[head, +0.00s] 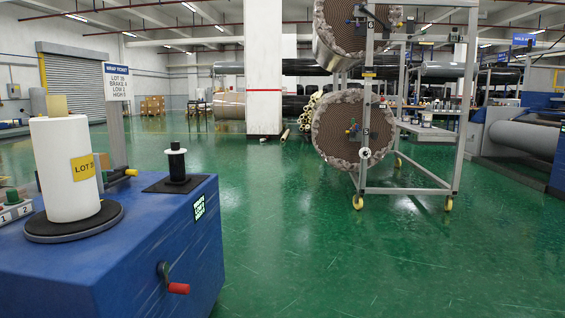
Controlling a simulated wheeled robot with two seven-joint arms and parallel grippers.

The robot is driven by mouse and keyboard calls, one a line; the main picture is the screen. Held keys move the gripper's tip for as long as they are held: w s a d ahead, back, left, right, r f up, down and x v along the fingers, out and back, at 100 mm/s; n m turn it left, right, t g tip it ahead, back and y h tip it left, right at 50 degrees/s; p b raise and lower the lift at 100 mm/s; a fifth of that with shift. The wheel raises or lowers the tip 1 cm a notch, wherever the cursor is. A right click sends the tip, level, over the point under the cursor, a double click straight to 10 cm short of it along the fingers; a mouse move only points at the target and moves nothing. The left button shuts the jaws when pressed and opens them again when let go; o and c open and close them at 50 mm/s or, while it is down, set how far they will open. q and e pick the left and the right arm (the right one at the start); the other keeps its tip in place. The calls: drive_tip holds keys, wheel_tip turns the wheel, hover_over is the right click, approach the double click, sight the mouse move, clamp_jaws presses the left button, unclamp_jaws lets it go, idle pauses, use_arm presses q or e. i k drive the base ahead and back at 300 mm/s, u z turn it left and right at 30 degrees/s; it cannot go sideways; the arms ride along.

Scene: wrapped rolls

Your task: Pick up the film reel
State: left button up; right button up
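A tall white roll (65,168), which looks like the film reel, stands upright on a round dark plate (75,226) at the left in the head view. A yellow label on its side reads LOT and a number that is hard to read. A tan core or block sticks up from its top. The plate sits on top of a blue machine (100,262). A small black spindle (177,165) with a white band stands on a dark square pad to the right of the roll. Neither of my grippers is in view.
A red-handled crank (176,288) juts from the machine's front. A sign on a post (117,82) stands behind the roll, and a numbered button box (13,208) is at far left. A wheeled rack (408,188) holds large rolls. Green floor between is clear.

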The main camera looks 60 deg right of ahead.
sight(175, 158)
drive_tip(key=z, duration=1.25)
drive_tip(key=i, duration=1)
